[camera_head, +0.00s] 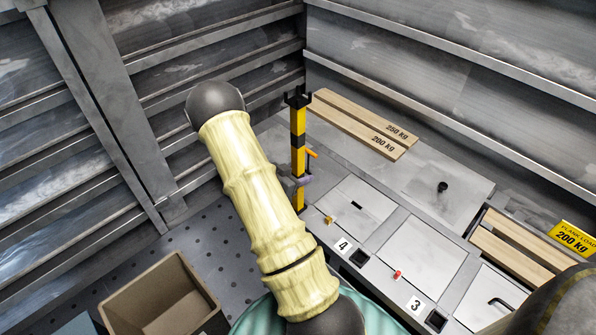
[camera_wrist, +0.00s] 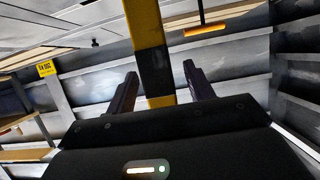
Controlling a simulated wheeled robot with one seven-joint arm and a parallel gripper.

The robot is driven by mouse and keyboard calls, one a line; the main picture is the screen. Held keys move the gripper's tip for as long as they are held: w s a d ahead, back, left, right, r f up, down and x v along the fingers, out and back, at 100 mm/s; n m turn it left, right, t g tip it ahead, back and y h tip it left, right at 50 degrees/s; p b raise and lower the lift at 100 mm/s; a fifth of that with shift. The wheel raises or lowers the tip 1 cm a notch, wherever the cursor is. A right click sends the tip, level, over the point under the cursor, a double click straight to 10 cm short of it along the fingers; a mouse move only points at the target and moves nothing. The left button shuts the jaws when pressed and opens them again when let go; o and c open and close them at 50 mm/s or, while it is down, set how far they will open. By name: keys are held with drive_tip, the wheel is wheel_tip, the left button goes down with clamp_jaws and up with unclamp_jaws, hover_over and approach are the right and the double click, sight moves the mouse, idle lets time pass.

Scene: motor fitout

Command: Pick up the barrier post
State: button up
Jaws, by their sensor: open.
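The barrier post (camera_head: 297,126) is a yellow and black striped upright with a dark forked top, near the back corner in the head view. A small orange piece (camera_head: 312,154) sticks out from its side. In the wrist view the post (camera_wrist: 147,35) runs down between my two dark fingers. My gripper (camera_wrist: 160,69) is open around the post, with visible gaps at both fingers. The post's foot is partly hidden.
A grey counter with hatches marked 4 (camera_head: 343,245) and 3 (camera_head: 415,305) lies to the right. Wooden planks (camera_head: 360,120) lie behind, near a ribbed metal wall. A brown open box (camera_head: 165,300) stands at lower left on a perforated surface (camera_head: 205,240). A yellow load sign (camera_head: 574,238) is at right.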

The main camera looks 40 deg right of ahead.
drive_tip(key=shift+x, duration=0.9)
drive_tip(key=shift+a, duration=0.1)
clamp_jaws()
